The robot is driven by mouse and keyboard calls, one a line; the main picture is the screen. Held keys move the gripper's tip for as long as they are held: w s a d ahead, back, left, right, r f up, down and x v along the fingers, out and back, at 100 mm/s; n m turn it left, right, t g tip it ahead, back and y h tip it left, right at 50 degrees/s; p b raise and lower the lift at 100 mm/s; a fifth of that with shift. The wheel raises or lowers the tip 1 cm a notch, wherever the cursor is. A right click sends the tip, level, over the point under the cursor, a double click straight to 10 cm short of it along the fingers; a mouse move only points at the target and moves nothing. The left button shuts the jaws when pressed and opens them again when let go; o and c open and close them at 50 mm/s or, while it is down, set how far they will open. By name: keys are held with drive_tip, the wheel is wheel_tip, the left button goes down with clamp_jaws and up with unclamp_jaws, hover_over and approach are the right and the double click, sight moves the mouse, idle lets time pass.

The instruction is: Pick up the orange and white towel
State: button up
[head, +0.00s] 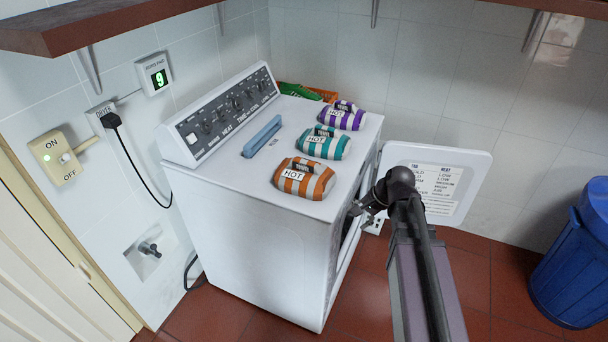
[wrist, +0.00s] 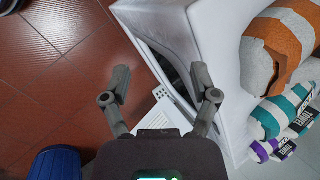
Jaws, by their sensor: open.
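The orange and white striped towel (head: 312,185) lies rolled on the near part of the white dryer's top, with a "HOT" label on it. It also shows in the wrist view (wrist: 280,44) at the upper right. My gripper (head: 362,212) is beside the dryer's front edge, to the right of the towel in the head view and apart from it. In the wrist view my gripper (wrist: 159,80) has its two fingers spread wide with nothing between them. The towel lies to the right of the fingers there.
A teal and white towel (head: 322,145) and a purple and white towel (head: 345,117) lie behind the orange one on the dryer (head: 232,180). The dryer's white door (head: 450,170) stands open near my arm. A blue bin (head: 575,265) stands at the right on the red tiled floor.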

drive_tip(key=w+a+r+m+t+y, duration=0.2)
drive_tip(key=w+a+r+m+y, duration=0.25)
drive_tip(key=w+m, duration=0.25)
drive_tip(key=m+t+y+p, duration=0.1)
drive_tip(key=m+y, duration=0.2)
drive_tip(key=m, duration=0.4)
approach(308, 161)
drive_tip(key=d+r, duration=0.1)
drive_tip(key=d, duration=0.1)
drive_tip(key=shift+s+d, duration=0.1)
drive_tip(key=shift+s, duration=0.4)
drive_tip(key=b+x, duration=0.3)
drive_tip(key=x, duration=0.4)
drive_tip(key=shift+w+a+f, duration=0.2)
drive_tip(key=shift+f, duration=0.05)
drive_tip(key=shift+w+a, duration=0.15)
drive_tip(key=shift+a, duration=0.3)
drive_tip(key=shift+a+f, duration=0.1)
drive_tip(key=shift+f, duration=0.05)
drive_tip(key=shift+b+x, duration=1.05)
drive_tip(key=shift+x, duration=1.5)
